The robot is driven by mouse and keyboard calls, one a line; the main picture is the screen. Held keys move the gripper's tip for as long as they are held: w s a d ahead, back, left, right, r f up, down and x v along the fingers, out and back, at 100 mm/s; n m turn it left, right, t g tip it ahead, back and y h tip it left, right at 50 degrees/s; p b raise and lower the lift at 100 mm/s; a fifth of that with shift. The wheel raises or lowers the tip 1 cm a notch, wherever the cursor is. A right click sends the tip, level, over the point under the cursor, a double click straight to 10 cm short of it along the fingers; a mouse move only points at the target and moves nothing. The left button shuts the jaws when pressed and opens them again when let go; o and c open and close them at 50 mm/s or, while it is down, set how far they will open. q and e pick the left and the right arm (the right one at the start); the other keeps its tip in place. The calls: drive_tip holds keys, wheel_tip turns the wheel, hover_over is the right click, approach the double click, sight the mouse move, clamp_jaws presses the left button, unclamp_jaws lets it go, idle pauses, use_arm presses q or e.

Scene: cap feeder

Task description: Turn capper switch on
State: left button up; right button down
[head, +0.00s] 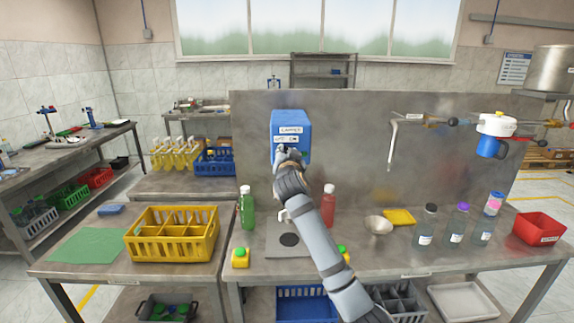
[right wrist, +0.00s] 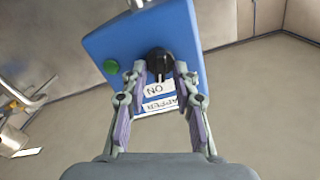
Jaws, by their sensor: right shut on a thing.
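The capper is a blue box (head: 290,118) fixed to the upright metal panel, with a white name label on its front. In the right wrist view the blue box (right wrist: 110,42) shows a black switch knob (right wrist: 159,60) beside an "ON" label (right wrist: 159,89), which appears upside down. My right gripper (right wrist: 160,75) has one finger on each side of the knob and is shut on it. In the head view my right gripper (head: 287,156) covers the lower front of the box and hides the knob. My left gripper is not in view.
Below my arm, a green bottle (head: 247,208) and a red bottle (head: 328,205) stand on the metal bench. A yellow crate (head: 172,247) is at left; several bottles and a red bin (head: 540,229) are at right.

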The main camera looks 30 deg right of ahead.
drive_tip(key=shift+m+b, duration=1)
drive_tip(key=c, duration=1.4)
unclamp_jaws()
drive_tip(key=shift+d, duration=0.1)
drive_tip(key=shift+s, duration=0.1)
drive_tip(key=v, duration=1.2)
